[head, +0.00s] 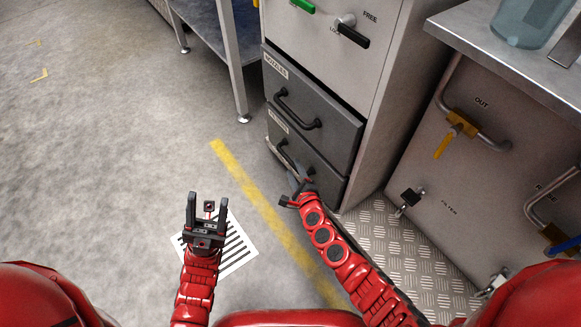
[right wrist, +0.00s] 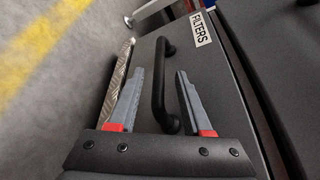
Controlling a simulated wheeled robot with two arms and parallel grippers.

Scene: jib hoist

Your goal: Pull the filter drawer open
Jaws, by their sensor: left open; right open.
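The filter drawer (head: 327,181) is the lower dark grey drawer of the cabinet and looks shut. Its FILTERS label shows in the right wrist view (right wrist: 201,28). Its black bar handle (right wrist: 158,88) is partly hidden by my right gripper (head: 297,180) in the head view. In the right wrist view the open fingers of my right gripper (right wrist: 159,73) lie on either side of the handle, with gaps visible on both sides. My left gripper (head: 208,206) is open and empty, above the floor left of the yellow line.
The NOZZLES drawer (head: 312,110) is shut above. A green handle (head: 300,5) and a black-gripped lever (head: 350,33) are higher up. The floor left of the yellow line (head: 262,200) is mostly clear.

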